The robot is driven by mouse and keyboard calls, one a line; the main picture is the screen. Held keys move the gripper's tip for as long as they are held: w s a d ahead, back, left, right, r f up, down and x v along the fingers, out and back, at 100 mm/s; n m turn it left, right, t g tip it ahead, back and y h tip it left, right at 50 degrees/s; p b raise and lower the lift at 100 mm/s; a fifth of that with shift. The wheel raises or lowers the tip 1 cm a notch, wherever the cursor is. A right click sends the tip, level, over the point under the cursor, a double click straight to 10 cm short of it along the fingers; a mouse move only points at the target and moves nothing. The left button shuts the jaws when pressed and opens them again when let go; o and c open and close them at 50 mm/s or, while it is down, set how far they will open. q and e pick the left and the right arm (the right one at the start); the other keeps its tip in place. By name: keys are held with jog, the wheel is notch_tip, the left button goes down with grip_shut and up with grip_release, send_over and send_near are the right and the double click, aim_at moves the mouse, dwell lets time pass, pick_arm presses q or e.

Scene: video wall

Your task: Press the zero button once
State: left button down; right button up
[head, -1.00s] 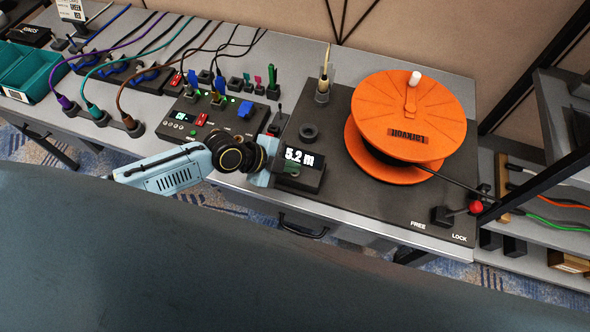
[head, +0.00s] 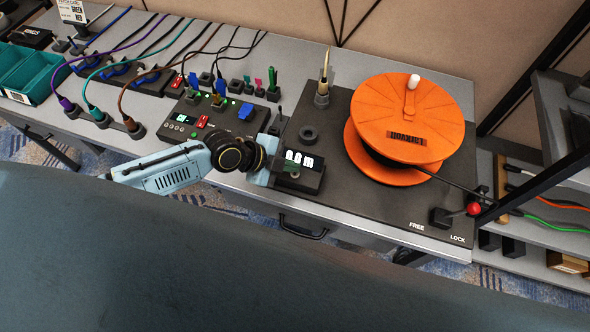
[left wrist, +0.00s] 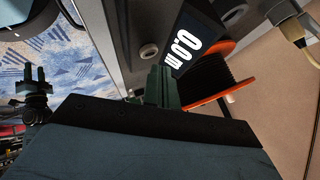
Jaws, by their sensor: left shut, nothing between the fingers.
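The length counter is a black box with a display (head: 300,161) on the dark reel plate. Its display reads about 0.0 m, and it also shows in the left wrist view (left wrist: 187,40). My left gripper (head: 286,170) is shut and empty, with its green fingertips at the box's left end, beside the display. In the left wrist view the shut fingers (left wrist: 163,86) point at the box. A small round grey knob (left wrist: 190,87) shows beside them; I cannot tell if it is the zero button or whether the fingertips touch it. A small dark two-pronged shape at the left wrist view's left may be my right gripper.
An orange cable reel (head: 408,120) stands right of the counter. A lever with a red knob (head: 473,209) is near the FREE and LOCK marks. A black tester panel (head: 213,119) with plugs and lights lies to the left.

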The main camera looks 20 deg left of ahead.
aim_at(291, 175)
pick_arm(q)
notch_tip(291, 175, up, 5)
jog(key=p, duration=0.4)
dwell(0.3)
dwell(0.5)
